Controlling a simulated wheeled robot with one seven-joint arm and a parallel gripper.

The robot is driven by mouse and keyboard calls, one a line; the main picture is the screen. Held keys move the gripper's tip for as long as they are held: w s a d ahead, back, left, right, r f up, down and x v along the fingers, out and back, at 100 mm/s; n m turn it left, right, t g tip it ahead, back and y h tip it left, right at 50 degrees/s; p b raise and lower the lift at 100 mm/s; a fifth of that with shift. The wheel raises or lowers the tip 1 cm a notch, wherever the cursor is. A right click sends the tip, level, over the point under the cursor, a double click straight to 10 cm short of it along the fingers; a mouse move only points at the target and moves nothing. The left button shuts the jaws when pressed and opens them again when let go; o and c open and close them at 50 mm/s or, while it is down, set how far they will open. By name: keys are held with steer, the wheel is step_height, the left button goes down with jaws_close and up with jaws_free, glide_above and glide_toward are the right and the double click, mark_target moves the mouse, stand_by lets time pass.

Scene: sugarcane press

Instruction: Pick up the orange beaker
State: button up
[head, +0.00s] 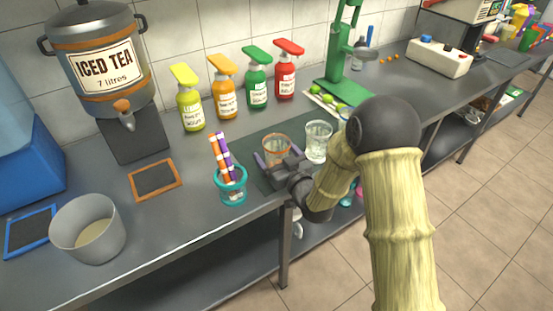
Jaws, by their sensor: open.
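The orange beaker (277,148) is a clear glass with an orange rim. It stands upright on a dark mat (256,171) on the counter, left of a clear beaker (318,141). My gripper (272,160) is open at the near side of the orange beaker, with one purple-grey finger seen at its left. The gripper body covers the beaker's lower part. I cannot tell whether the fingers touch the glass.
A teal cup with straws (231,184) stands close left of my gripper. Several sauce bottles (256,78) line the wall behind. A green press (343,80) stands at the back right. The counter's front edge (190,245) is close to my arm.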

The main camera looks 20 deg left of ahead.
steer(key=c, duration=1.1)
steer(key=shift+o, duration=0.2)
step_height(320, 180, up, 10)
steer(key=shift+p, duration=0.45)
